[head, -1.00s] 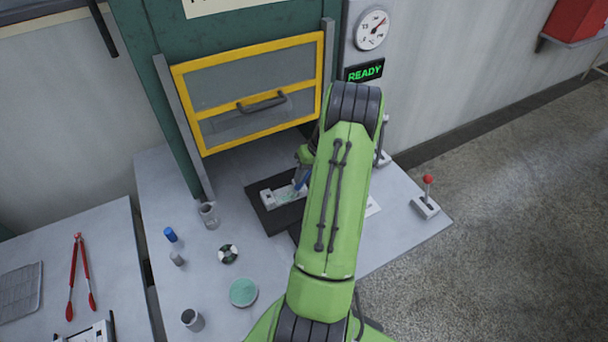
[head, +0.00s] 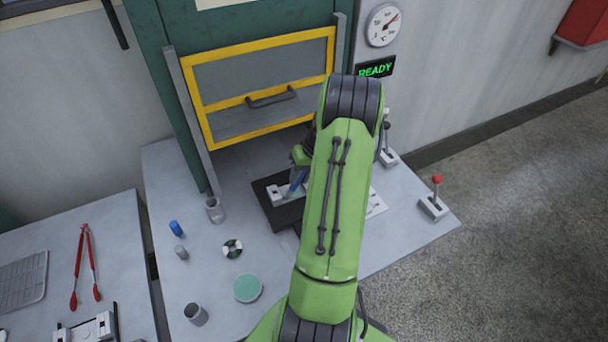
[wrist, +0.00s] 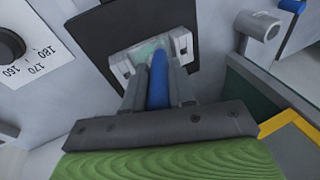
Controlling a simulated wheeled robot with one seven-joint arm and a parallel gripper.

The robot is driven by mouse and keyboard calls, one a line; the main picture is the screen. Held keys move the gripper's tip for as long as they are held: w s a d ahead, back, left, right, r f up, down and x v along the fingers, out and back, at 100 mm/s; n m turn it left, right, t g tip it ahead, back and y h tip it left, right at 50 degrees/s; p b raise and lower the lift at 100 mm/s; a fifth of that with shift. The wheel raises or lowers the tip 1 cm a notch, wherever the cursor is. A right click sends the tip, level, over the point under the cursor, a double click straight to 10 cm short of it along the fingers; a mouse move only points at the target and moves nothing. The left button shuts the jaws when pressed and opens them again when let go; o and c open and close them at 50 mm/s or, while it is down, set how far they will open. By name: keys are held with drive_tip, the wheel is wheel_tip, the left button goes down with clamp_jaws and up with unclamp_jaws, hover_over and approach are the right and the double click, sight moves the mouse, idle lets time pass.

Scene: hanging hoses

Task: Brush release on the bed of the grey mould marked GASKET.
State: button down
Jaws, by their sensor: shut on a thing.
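My gripper (wrist: 157,88) is shut on a brush with a blue handle (wrist: 157,72), which slants down towards the mould. The pale grey mould (wrist: 183,45) lies on a dark plate, with a greenish tint on its bed. The brush's lower end is at the bed; whether the bristles touch it is hard to tell. In the head view the mould (head: 276,190) and brush (head: 299,180) show left of my arm, which hides part of the plate. No GASKET marking is readable.
The dark plate (head: 266,208) lies before a yellow-framed press guard (head: 204,120). A green-topped round tub (head: 248,288), grey cups (head: 195,314), a black-and-white ring (head: 232,249) and a blue cylinder (head: 176,228) stand left. A red-knobbed lever (head: 434,200) is at right. The display reads READY.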

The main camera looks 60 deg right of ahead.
drive_tip(key=shift+w, duration=0.1)
drive_tip(key=shift+w+d, duration=0.6)
drive_tip(key=shift+w, duration=0.2)
drive_tip(key=shift+p, duration=0.3)
drive_tip(key=shift+w+d, duration=0.5)
drive_tip(key=shift+w, duration=0.4)
drive_tip(key=shift+s+d+p, duration=0.4)
drive_tip(key=shift+s+d, duration=0.15)
drive_tip(key=shift+d, duration=0.3)
